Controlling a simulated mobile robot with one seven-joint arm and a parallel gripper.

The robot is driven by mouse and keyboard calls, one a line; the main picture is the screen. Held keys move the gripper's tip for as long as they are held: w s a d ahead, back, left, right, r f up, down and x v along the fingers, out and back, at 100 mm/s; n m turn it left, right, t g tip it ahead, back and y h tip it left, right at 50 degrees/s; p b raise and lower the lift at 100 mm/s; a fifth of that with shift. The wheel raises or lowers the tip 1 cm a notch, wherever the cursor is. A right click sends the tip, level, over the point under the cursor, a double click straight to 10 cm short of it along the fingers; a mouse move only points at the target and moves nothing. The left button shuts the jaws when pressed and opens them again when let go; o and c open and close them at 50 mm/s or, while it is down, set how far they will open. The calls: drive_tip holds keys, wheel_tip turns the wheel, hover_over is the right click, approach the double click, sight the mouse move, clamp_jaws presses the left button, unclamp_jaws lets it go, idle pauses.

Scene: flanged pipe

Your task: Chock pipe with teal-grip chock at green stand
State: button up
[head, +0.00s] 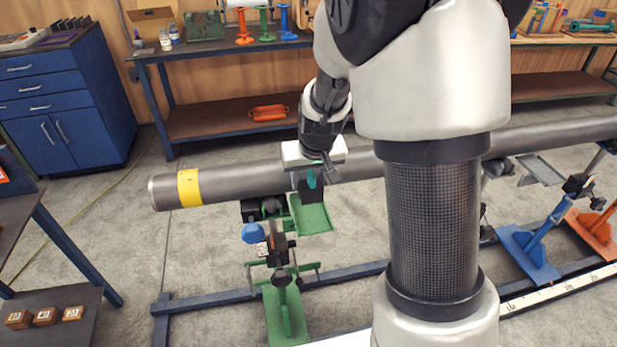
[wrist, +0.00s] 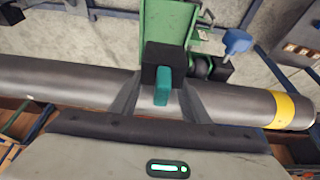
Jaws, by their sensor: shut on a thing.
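The grey pipe (head: 240,180) with a yellow band lies across the stands; it also crosses the wrist view (wrist: 70,82). The green stand (head: 285,305) is under its left part, with rollers and a green tray (head: 312,214); the tray shows at the top of the wrist view (wrist: 165,22). My gripper (head: 313,180) is at the pipe above this stand. It is shut on the teal-grip chock, whose teal grip (wrist: 162,86) and dark block (wrist: 160,58) show between the fingers. The chock is in front of the pipe, near the tray. Contact with pipe or rollers cannot be told.
A blue knob (head: 253,233) sticks out at the green stand's left. A blue stand (head: 530,250) and an orange stand (head: 596,228) are at the right. A workbench (head: 215,48) is behind the pipe.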

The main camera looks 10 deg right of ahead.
drive_tip(key=shift+f+b, duration=2.15)
drive_tip(key=shift+f, duration=0.95)
drive_tip(key=shift+w+f, duration=0.1)
drive_tip(key=shift+w, duration=1.25)
drive_tip(key=o, duration=1.2)
drive_tip(key=shift+o, duration=0.2)
drive_tip(key=shift+w+r+p, duration=0.1)
drive_tip(key=shift+r+p, duration=0.35)
drive_tip(key=shift+r, duration=0.15)
drive_tip(key=shift+s+r+p, duration=0.25)
drive_tip(key=shift+r+p, duration=0.1)
drive_tip(key=shift+r, duration=0.3)
drive_tip(key=shift+s+r+p, duration=0.15)
drive_tip(key=shift+r+p, duration=0.7)
drive_tip(key=shift+r, duration=0.3)
drive_tip(key=shift+s+r+p, duration=0.15)
drive_tip(key=shift+r+p, duration=0.65)
drive_tip(key=shift+r, duration=0.3)
